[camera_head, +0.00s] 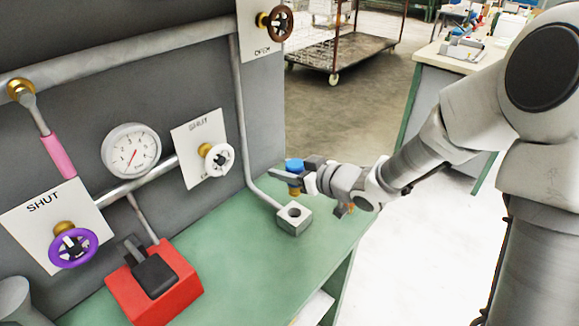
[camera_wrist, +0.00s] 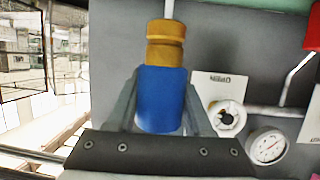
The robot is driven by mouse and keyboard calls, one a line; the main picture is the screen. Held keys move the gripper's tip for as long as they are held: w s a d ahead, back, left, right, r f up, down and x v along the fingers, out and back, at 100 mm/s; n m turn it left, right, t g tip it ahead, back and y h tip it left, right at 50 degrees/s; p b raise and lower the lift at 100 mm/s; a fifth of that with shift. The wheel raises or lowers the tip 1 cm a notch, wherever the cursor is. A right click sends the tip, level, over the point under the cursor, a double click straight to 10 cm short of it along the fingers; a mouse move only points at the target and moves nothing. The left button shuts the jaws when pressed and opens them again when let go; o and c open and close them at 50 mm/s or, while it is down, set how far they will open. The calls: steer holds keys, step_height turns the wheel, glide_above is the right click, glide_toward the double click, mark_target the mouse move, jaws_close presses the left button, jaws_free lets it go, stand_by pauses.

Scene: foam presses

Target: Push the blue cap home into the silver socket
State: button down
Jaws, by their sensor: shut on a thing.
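The blue cap (camera_head: 294,165) is held in my gripper (camera_head: 290,177) above the green bench. In the wrist view the cap (camera_wrist: 160,98) sits between the two fingers (camera_wrist: 160,108), with a brass-coloured ribbed end (camera_wrist: 166,45) sticking out beyond it. In the head view the brass end shows just below the fingers. The silver socket (camera_head: 285,226) is a small square block with a dark round hole, on the bench at the foot of a grey pipe. The cap is above the socket and apart from it.
A red box with a black lever (camera_head: 155,285) stands at the bench's front left. The grey panel carries a gauge (camera_head: 131,151), a white handwheel (camera_head: 217,159), a purple handwheel (camera_head: 73,248) and pipes. A vertical pipe (camera_head: 240,110) runs down close beside the socket. Bench between is clear.

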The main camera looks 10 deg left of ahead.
steer(key=shift+r, duration=0.1)
stand_by(0.4)
steer(key=b, duration=0.5)
glide_above(287, 207)
steer(key=shift+a+f, duration=0.1)
steer(key=shift+f, duration=2.9)
steer(key=shift+f+b, duration=1.2)
steer(key=shift+f, duration=0.85)
steer(key=shift+c, duration=1.1)
jaws_free()
steer(key=p+v, duration=0.4)
steer(key=v, duration=1.3)
steer(key=shift+s+r, duration=0.1)
